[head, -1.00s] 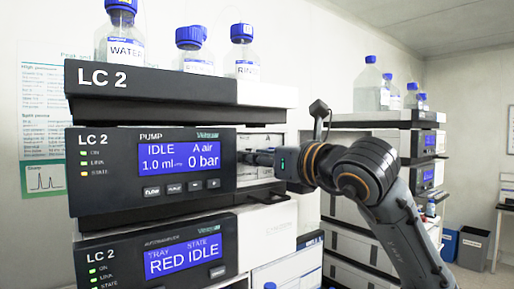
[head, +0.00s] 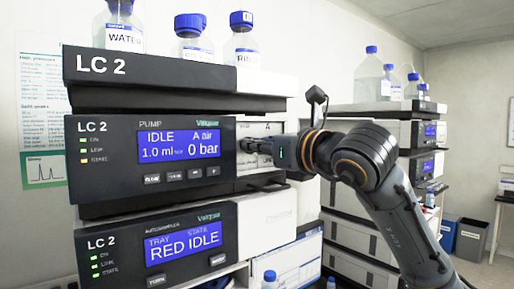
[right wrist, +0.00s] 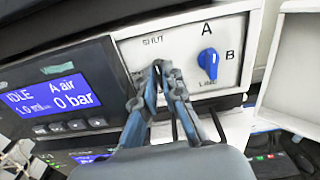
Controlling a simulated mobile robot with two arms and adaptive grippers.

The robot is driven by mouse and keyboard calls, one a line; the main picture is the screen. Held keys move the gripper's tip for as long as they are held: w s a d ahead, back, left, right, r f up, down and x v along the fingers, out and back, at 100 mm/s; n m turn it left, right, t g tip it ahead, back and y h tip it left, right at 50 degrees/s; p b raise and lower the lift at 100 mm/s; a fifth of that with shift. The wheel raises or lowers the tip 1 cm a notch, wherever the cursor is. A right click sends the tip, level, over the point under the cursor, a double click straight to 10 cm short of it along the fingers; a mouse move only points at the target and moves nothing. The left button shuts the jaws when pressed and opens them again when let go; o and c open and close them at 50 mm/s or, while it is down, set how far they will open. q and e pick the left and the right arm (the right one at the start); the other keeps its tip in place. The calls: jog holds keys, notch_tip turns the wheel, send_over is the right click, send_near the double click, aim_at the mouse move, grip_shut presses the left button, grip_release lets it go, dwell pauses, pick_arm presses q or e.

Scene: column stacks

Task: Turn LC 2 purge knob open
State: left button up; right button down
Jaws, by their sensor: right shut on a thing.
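The LC 2 pump module (head: 90,180) has a blue screen (head: 180,145) reading IDLE, A air, 1.0 ml, 0 bar. It also shows in the right wrist view (right wrist: 118,130). My right gripper (head: 248,146) reaches in from the right to the pale panel beside the screen. In the right wrist view, its fingers (right wrist: 158,70) close together just below the word SHUT. They are shut on the purge knob, which they almost wholly hide; its angle cannot be told. A blue selector knob (right wrist: 208,63) sits to the right, apart from the fingers, between labels A and B. My left gripper is not in view.
Capped bottles (head: 190,40) stand on top of the stack. The autosampler module (head: 110,245) is below the pump and reads RED IDLE. An open white door or panel (right wrist: 292,70) stands right of the knobs. A second stack (head: 375,110) is behind my arm.

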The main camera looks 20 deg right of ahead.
jog(key=n+b, duration=0.2)
jog(key=n, duration=0.1)
jog(key=shift+f, duration=0.1)
jog(key=n+b, duration=0.3)
jog(key=n, duration=0.9)
jog(key=shift+a+n+b, duration=0.15)
jog(key=shift+n+b, duration=0.15)
jog(key=shift+n, duration=0.1)
jog(key=shift+f, duration=0.1)
jog(key=c, duration=1.5)
grip_release()
jog(key=shift+s, duration=0.1)
jog(key=shift+o, duration=0.2)
jog(key=v, duration=1.2)
